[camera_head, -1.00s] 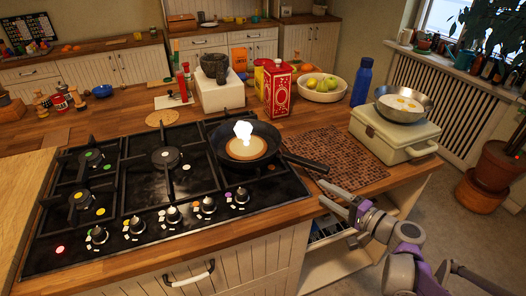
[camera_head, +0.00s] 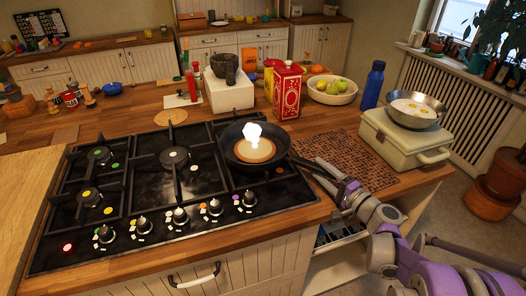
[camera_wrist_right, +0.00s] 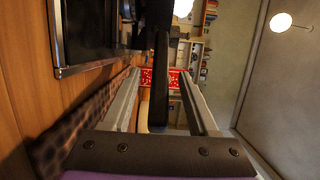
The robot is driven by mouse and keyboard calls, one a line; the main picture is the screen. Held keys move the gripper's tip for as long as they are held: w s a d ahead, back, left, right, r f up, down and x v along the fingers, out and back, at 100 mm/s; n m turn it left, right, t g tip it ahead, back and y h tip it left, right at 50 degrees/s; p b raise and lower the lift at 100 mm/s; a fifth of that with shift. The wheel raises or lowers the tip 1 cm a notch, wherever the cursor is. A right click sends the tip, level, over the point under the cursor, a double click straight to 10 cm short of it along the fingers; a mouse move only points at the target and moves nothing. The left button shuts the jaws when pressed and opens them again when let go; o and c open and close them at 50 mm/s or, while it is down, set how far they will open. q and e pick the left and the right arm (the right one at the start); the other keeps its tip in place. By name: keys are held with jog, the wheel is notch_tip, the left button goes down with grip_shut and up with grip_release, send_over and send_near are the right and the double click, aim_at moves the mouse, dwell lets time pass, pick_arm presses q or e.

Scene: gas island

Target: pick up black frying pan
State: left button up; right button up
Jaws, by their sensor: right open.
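The black frying pan (camera_head: 236,160) sits on the right rear part of the gas hob (camera_head: 150,208), with a pancake (camera_head: 254,151) in it and a white steam-like puff above. Its handle points right, past the hob's edge. My right gripper (camera_head: 325,175) is at the end of that handle, reaching in from the lower right. In the right wrist view the black handle (camera_wrist_right: 159,85) lies between the two open fingers (camera_wrist_right: 160,95), with gaps on both sides. My left gripper is not in view.
A woven brown mat (camera_head: 345,155) lies right of the hob. A cream case (camera_head: 390,140) bears a metal pan with eggs (camera_head: 412,110). A red tin (camera_head: 287,92), a fruit bowl (camera_head: 331,93) and a blue bottle (camera_head: 373,86) stand behind the mat.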

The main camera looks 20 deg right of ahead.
jog(key=shift+w+a, duration=0.1)
jog(key=shift+w, duration=0.35)
jog(key=shift+s, duration=0.1)
jog(key=shift+c, duration=0.3)
grip_shut()
dwell(0.8)
